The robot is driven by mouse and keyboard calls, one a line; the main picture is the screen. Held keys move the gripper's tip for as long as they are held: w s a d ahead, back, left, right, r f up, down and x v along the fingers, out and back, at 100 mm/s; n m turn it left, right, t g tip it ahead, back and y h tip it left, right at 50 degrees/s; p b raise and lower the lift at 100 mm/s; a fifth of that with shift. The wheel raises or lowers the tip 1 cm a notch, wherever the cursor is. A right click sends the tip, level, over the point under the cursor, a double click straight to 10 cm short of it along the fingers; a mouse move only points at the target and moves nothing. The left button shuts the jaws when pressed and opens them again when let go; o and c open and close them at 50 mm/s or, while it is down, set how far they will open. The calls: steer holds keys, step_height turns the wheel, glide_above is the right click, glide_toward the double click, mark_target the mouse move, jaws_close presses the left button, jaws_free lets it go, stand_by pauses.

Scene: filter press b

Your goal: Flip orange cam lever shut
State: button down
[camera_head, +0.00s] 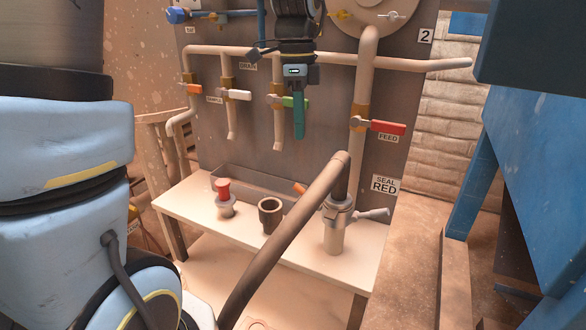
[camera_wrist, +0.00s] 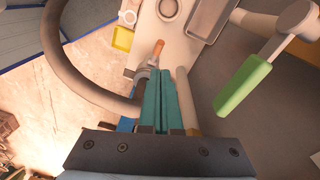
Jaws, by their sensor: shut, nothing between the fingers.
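The orange cam lever (camera_head: 299,188) sticks out to the left of the hose coupling (camera_head: 338,212) on the bench, partly hidden behind the hose in the head view. In the wrist view the orange cam lever (camera_wrist: 158,48) shows just beyond my fingertips, by the coupling (camera_wrist: 146,70). A pale grey lever (camera_head: 373,214) sticks out on the coupling's other side. My gripper (camera_head: 299,135) points down above the bench, apart from the lever. Its teal fingers are together and empty, and my gripper also shows in the wrist view (camera_wrist: 161,76).
A thick hose (camera_head: 290,235) arches from the coupling toward the front. A green valve handle (camera_wrist: 243,85) is close beside my gripper. A red FEED handle (camera_head: 388,127) is to the right. A dark cup (camera_head: 270,213) and a red-topped fitting (camera_head: 224,195) stand on the bench (camera_head: 190,205).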

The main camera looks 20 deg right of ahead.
steer(key=d+r+m, duration=0.1)
steer(key=s+d+r+m, duration=0.1)
steer(key=d+m, duration=0.1)
steer(key=shift+s+r, duration=0.1)
steer(key=shift+r, duration=0.05)
steer(key=shift+a, duration=0.1)
steer(key=p, duration=0.3)
glide_above(304, 189)
steer(key=d, duration=0.2)
step_height(304, 189, down, 10)
steer(key=shift+w+a+f+p, duration=0.15)
steer(key=shift+a+f, duration=0.15)
steer(key=shift+f, duration=0.3)
steer(key=shift+a+f+p, duration=0.15)
steer(key=shift+a+f, duration=0.2)
steer(key=shift+f, duration=0.2)
steer(key=shift+w+a+f+p, duration=0.15)
steer(key=shift+a+f, duration=0.15)
steer(key=shift+f, duration=0.3)
steer(key=shift+a+f+g+h, duration=0.1)
steer(key=shift+g+h, duration=0.2)
steer(key=shift+g, duration=0.2)
